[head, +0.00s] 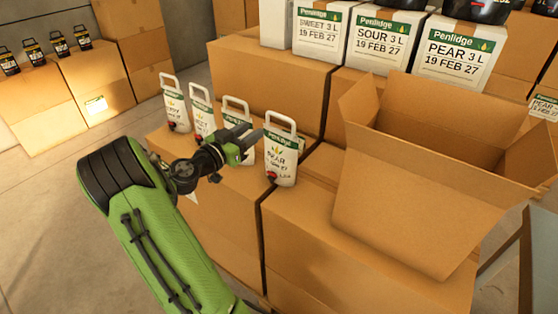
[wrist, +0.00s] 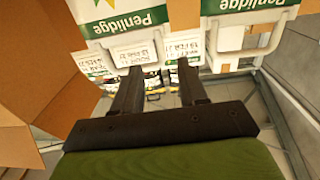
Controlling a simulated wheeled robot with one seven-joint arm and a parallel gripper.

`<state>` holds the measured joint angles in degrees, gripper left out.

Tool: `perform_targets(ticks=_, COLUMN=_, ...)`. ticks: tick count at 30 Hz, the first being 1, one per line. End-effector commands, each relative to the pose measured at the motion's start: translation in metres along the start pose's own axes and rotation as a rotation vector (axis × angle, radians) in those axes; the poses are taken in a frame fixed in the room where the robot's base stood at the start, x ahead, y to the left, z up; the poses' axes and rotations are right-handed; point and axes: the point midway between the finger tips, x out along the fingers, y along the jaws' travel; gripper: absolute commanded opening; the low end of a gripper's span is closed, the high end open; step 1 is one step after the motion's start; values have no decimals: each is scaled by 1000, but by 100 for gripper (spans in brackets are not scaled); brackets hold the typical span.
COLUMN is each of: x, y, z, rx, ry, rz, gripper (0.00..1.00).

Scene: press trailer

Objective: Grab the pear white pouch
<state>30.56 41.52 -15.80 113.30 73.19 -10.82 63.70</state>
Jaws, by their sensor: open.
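The pear white pouch (head: 282,160) stands upright on the cartons in the head view. It is the rightmost of a row of white handled pouches, with "PEAR" on its label and a dark red spout low on its front. My gripper (head: 252,138) is open and empty, just left of the pear pouch and in front of the neighbouring pouch (head: 240,118), which it partly hides. In the wrist view, which is upside down, the open fingers (wrist: 158,68) point towards the pouches. A Penlidge pouch (wrist: 125,22) at upper left there appears to be the pear one.
Two more pouches, one at the far left (head: 175,108) and one beside it (head: 202,115), stand further along the row. A large open carton (head: 405,205) is close on the right. White Penlidge boxes (head: 385,42) line the back. Floor is free at the left.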

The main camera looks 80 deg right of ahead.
Motion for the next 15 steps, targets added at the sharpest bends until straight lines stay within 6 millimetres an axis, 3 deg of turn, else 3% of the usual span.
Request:
perform_targets(ticks=9, x=50, y=0, z=-4, rx=1, ry=0, rz=3, gripper=42)
perform_targets(ticks=15, x=60, y=-1, z=-2, rx=0, ry=0, rz=-2, gripper=42)
